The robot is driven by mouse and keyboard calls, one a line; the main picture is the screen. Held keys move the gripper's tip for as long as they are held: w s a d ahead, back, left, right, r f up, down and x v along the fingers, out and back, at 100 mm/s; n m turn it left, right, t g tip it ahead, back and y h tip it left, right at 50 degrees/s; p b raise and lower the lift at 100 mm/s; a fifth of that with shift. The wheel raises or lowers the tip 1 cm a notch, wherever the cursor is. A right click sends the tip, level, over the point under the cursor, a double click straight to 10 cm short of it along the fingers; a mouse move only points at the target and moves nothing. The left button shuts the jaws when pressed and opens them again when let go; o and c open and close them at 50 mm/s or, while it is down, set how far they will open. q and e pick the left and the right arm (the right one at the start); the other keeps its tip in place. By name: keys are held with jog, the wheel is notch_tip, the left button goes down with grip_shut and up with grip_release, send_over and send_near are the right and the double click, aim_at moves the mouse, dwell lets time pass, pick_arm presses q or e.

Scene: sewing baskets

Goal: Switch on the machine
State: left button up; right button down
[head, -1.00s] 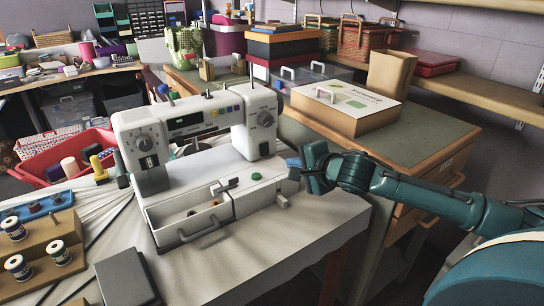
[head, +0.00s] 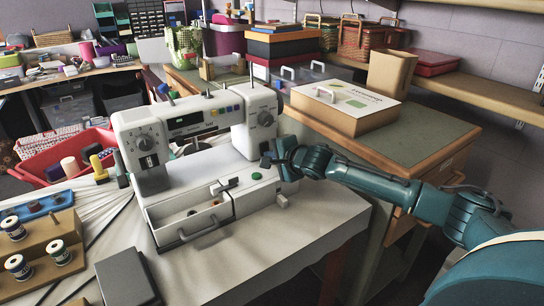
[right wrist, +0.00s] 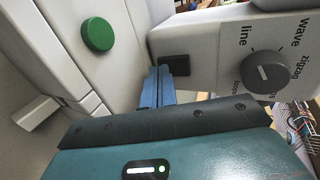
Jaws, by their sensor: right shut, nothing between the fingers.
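The white sewing machine (head: 240,143) stands on the pale cloth-covered table. On its base is a green round button (head: 256,176), also in the right wrist view (right wrist: 97,34). A black rectangular part (right wrist: 174,69) sits low on the machine's pillar, beside a grey dial (right wrist: 268,72) marked with stitch names. My right gripper (head: 267,160) is at the pillar's foot, its blue fingers (right wrist: 163,86) shut and empty. Their tips are just by the black part; I cannot tell whether they touch it. My left gripper is not in view.
An open drawer (head: 190,232) juts from the machine's front. A spool rack (head: 45,248) and a dark grey box (head: 127,279) lie at left. A cardboard box (head: 346,107) sits on the cabinet behind. The table's right front corner is clear.

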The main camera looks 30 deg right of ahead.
jog(key=shift+w+a+r+p, duration=0.15)
jog(key=shift+a+r+p, duration=0.05)
jog(key=shift+a+p, duration=0.15)
jog(key=shift+w+r+p, duration=0.1)
jog(key=shift+r+p, duration=0.7)
jog(key=shift+r, duration=0.25)
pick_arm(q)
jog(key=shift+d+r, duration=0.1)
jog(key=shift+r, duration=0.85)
pick_arm(e)
jog(key=shift+f, duration=0.1)
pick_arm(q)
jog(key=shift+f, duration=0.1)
